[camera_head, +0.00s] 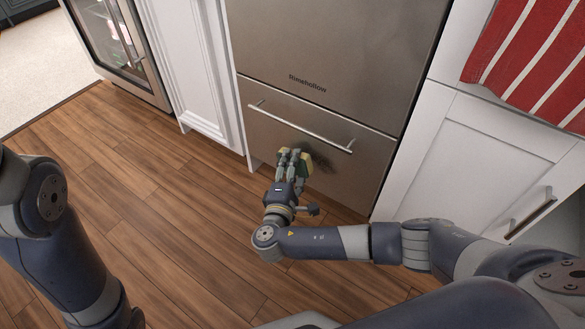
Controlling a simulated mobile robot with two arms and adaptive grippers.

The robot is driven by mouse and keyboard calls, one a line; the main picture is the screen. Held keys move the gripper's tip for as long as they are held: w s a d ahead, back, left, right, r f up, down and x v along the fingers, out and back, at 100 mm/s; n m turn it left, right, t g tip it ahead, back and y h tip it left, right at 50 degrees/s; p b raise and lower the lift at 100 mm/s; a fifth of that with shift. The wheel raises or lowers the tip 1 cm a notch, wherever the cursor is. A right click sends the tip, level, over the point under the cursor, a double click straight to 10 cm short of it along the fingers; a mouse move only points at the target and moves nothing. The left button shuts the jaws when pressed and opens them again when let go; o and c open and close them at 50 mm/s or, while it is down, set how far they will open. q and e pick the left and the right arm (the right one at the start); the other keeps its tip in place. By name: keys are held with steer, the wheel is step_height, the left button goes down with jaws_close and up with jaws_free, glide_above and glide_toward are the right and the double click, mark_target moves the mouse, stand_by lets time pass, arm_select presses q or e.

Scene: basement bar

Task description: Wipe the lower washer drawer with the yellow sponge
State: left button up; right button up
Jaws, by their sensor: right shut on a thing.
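The lower washer drawer (268,133) is a brushed steel front with a long bar handle (300,127), and it is closed. A dark smudge (322,162) marks its face below the handle. My right gripper (294,156) is shut on the yellow sponge (307,163), at the drawer front just left of the smudge. Fingers hide much of the sponge; I cannot tell whether it presses on the steel. Of my left arm only links show at the left edge; its gripper is out of view.
The upper steel panel (340,50) stands above the drawer. White cabinets flank it, the right one (480,150) with a bar handle. A red-and-white striped towel (530,60) hangs at upper right. A glass-door cooler (120,45) stands at upper left. The wood floor (150,170) is clear.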

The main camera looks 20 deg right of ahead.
steer(key=shift+w+d, duration=0.6)
steer(key=shift+d, duration=0.15)
stand_by(0.6)
